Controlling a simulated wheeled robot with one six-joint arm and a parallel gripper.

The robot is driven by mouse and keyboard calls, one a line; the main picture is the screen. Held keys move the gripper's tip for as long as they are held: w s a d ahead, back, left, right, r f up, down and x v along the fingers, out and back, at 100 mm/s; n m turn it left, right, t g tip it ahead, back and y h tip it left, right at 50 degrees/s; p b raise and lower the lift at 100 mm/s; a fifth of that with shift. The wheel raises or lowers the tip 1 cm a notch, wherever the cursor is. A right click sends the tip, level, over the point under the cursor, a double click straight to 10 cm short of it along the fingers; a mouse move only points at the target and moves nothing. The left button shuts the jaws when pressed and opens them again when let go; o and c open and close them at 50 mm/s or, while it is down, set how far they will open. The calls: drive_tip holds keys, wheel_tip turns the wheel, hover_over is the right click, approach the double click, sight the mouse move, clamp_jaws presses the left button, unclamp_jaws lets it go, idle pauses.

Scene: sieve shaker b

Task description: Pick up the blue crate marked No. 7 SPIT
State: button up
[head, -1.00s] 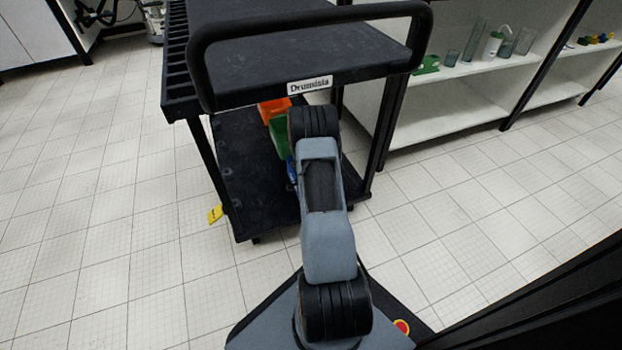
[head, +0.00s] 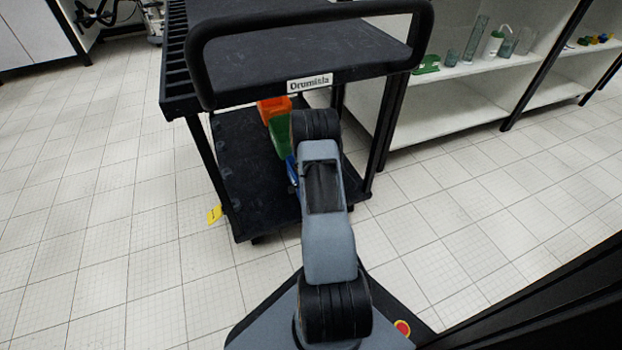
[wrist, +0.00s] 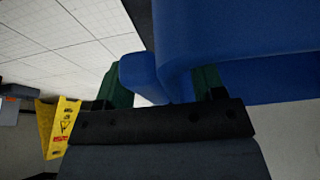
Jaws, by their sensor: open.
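The blue crate (head: 291,170) is on the lower shelf of the black cart, in front of a green crate, and mostly hidden behind my arm in the head view. In the wrist view a large blue body (wrist: 235,35) fills the upper right, very close. No marking on it is readable. My gripper (wrist: 160,85) is open, with a green finger on each side. A rounded blue part (wrist: 138,76) shows between the fingers; I cannot tell whether they touch it. My gripper is hidden in the head view.
A green crate (head: 281,137) and an orange crate (head: 270,108) stand behind the blue one. The cart's top shelf (head: 290,55) and handle overhang them. White shelving (head: 440,110) stands right.

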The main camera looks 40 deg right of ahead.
clamp_jaws()
idle(0.5)
drive_tip(key=shift+r, duration=0.15)
